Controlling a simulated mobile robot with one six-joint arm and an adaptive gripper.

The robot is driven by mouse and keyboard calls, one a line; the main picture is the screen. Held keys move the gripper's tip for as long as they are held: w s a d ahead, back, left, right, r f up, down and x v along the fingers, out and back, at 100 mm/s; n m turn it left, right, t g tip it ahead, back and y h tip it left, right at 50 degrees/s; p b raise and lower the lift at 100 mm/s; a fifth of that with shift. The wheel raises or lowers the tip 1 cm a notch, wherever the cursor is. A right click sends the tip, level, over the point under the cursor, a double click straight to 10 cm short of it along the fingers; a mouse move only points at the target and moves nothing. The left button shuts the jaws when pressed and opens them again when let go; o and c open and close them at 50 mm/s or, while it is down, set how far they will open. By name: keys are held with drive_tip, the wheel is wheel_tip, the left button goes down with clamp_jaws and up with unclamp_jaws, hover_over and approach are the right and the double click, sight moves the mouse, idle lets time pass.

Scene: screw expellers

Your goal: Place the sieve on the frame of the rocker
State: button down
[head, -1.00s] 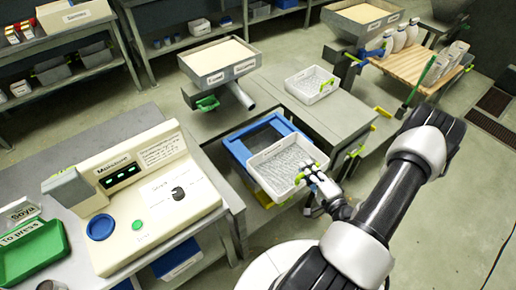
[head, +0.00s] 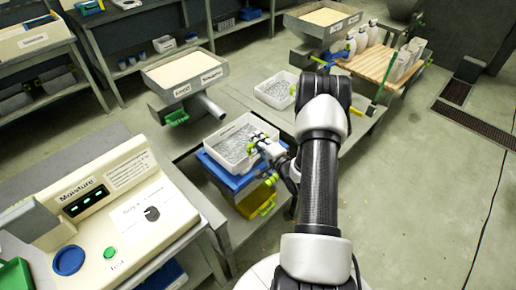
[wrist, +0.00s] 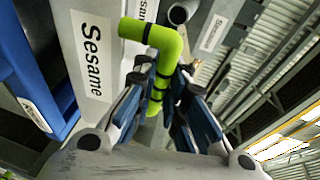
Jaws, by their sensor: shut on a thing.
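The white sieve (head: 232,150) has a grey mesh floor and stands over the blue rocker frame (head: 212,174), covering most of it. The frame's blue edge shows below the sieve's front. I cannot tell whether the sieve rests on the frame or hangs just above it. My gripper (head: 262,144) is shut on the sieve's green handle at its right side. In the wrist view the bent green handle (wrist: 165,42) sits between the fingers (wrist: 158,98), beside the white sieve wall labelled Sesame (wrist: 92,50). The blue frame (wrist: 32,65) shows at the left.
A second white sieve (head: 276,89) lies on the grey bench behind. A hopper labelled Linseed (head: 186,75) with a spout stands behind left. A yellow crate (head: 258,201) is under the blue frame. The Moisture device (head: 95,215) is at the front left. Floor is free at right.

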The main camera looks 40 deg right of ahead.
wheel_tip(320, 180, down, 4)
drive_tip(key=shift+s+r+b, duration=0.1)
drive_tip(key=shift+r+b, duration=0.05)
drive_tip(key=shift+b, duration=0.6)
drive_tip(key=c, duration=1.6)
unclamp_jaws()
drive_tip(key=shift+r, duration=0.1)
drive_tip(key=shift+c, duration=0.2)
